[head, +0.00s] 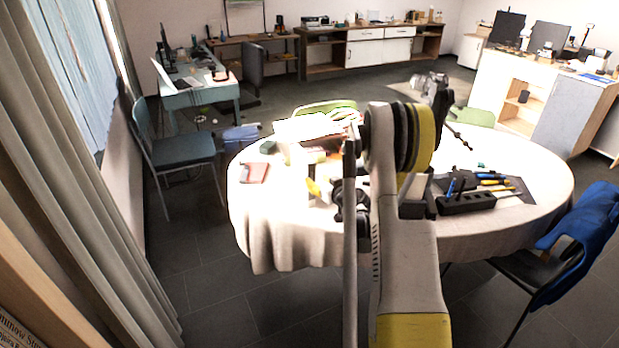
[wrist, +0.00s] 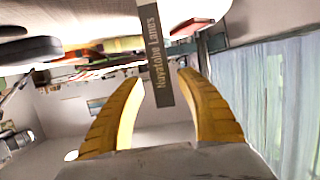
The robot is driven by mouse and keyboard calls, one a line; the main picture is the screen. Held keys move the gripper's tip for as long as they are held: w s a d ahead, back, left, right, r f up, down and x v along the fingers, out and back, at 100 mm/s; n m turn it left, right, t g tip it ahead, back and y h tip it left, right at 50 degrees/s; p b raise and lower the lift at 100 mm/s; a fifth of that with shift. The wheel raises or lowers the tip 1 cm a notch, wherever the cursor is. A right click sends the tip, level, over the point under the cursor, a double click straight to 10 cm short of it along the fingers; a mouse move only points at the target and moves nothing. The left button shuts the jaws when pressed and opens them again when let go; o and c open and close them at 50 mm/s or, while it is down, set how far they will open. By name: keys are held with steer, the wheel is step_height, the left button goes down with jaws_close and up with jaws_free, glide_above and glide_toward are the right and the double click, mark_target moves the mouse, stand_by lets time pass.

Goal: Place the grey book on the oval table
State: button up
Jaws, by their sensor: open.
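In the wrist view, whose picture looks upside down, a grey book (wrist: 157,55) shows its narrow spine with pale lettering. The spine reaches down between the two yellow fingers of my gripper (wrist: 160,82). The fingers are open, with a visible gap on each side of the spine. The oval table (head: 290,238) stands in the middle of the head view under a white cloth. My arm crosses in front of it and hides part of its top. I cannot make out the grey book for sure in the head view, where the left of the tabletop is glaringly bright.
A reddish flat item (head: 253,173) lies at the table's left. A black tool holder (head: 466,203) and several tools lie on the right. A camera (head: 432,88) stands behind. A chair with a blue jacket (head: 585,220) and a dark chair (head: 180,153) flank the table.

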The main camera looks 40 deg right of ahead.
steer(key=s+a+r+n+g+y, duration=0.1)
steer(key=a+r, duration=0.4)
steer(key=a, duration=0.3)
steer(key=s+a+r+g+y, duration=0.1)
steer(key=s+a+r+y, duration=0.1)
steer(key=a+r, duration=0.55)
steer(key=s+a+r+n+g+y, duration=0.1)
steer(key=a+r, duration=0.3)
steer(key=a, duration=0.6)
steer(key=s+a+r+g, duration=0.2)
steer(key=s+a, duration=0.8)
steer(key=s+a+g, duration=0.1)
steer(key=s+a, duration=0.1)
steer(key=s, duration=0.5)
steer(key=s+a+f+g, duration=0.1)
steer(key=s+a, duration=0.2)
steer(key=s, duration=0.5)
steer(key=shift+s+f+n+h, duration=0.3)
steer(key=shift+h, duration=0.1)
